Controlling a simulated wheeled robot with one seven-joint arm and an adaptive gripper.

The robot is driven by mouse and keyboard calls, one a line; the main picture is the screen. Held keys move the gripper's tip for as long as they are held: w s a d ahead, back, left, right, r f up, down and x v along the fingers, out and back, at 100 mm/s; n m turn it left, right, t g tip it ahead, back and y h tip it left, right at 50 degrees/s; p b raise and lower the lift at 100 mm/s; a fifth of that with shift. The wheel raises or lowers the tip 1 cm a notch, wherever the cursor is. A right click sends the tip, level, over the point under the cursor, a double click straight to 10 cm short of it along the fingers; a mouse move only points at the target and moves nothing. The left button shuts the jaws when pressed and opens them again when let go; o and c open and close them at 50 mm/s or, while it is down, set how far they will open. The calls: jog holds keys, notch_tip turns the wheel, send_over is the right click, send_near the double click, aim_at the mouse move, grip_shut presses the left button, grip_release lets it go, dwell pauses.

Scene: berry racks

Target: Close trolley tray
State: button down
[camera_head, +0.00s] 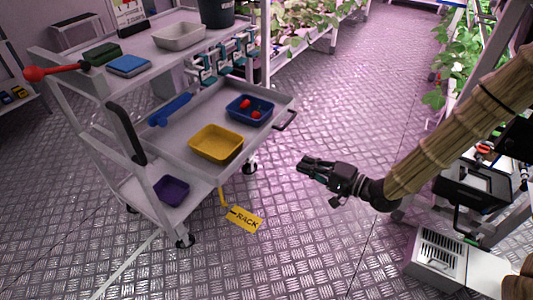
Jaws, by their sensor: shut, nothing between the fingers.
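A grey trolley stands at the left in the head view. Its middle tray (188,152) is pulled out toward the right, beyond the top shelf. The tray has a dark handle (286,121) on its right end. In the tray sit a yellow bin (216,144), a blue bin (249,109) with red berries, and a blue tool (170,110). My gripper (305,165) is shut and empty. It is above the floor, to the right of the tray and below the handle in the picture, apart from both.
The trolley's top shelf holds a grey bin (180,36), a blue box (130,65) and a red-ended lever (55,71). A purple bin (171,189) is on the lower shelf. Open metal floor (340,105) lies right of the trolley; plant racks stand behind.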

aim_at(258, 137)
jog(key=shift+y, duration=0.8)
jog(key=b+x, duration=0.1)
jog(key=x, duration=0.3)
jog(key=r+b+x, duration=0.1)
jog(key=b+x, duration=0.1)
jog(key=x, duration=0.2)
jog(key=r+b+x, duration=0.1)
jog(key=b+x, duration=0.1)
jog(key=x, duration=0.3)
jog(key=shift+w, duration=0.2)
jog(key=shift+w+a+r+b, duration=0.15)
jog(key=shift+w+a+b, duration=0.15)
jog(key=shift+a, duration=0.1)
jog(key=shift+r, duration=0.1)
